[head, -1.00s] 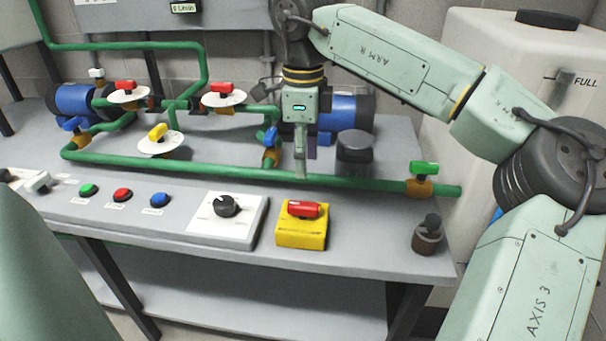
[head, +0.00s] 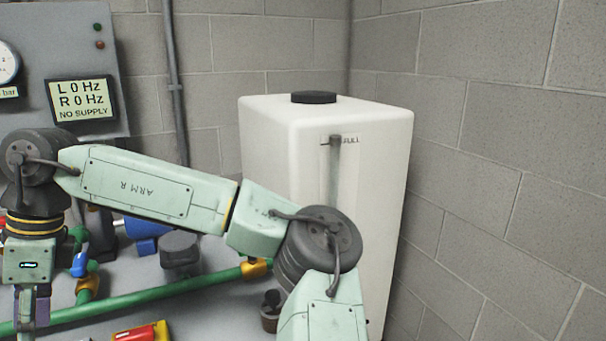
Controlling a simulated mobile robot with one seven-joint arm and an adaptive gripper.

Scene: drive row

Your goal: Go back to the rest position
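My arm reaches across the lower left of the head view, with its elbow in front of the white tank. My gripper (head: 32,305) hangs pointing down at the lower left edge, above the grey bench (head: 215,318) and by the green pipe (head: 140,299). A pale finger and a purple part show close together, and nothing clearly shows held. The gap between the fingers cannot be made out, and the tips are near the frame's bottom edge.
A white tank (head: 265,150) marked FULL stands behind my elbow, near block walls. A dark-capped part (head: 180,248), a blue motor (head: 146,228) and a red-and-yellow switch box (head: 160,331) are on the bench. A panel display (head: 82,98) reads L 0 Hz, R 0 Hz, NO SUPPLY.

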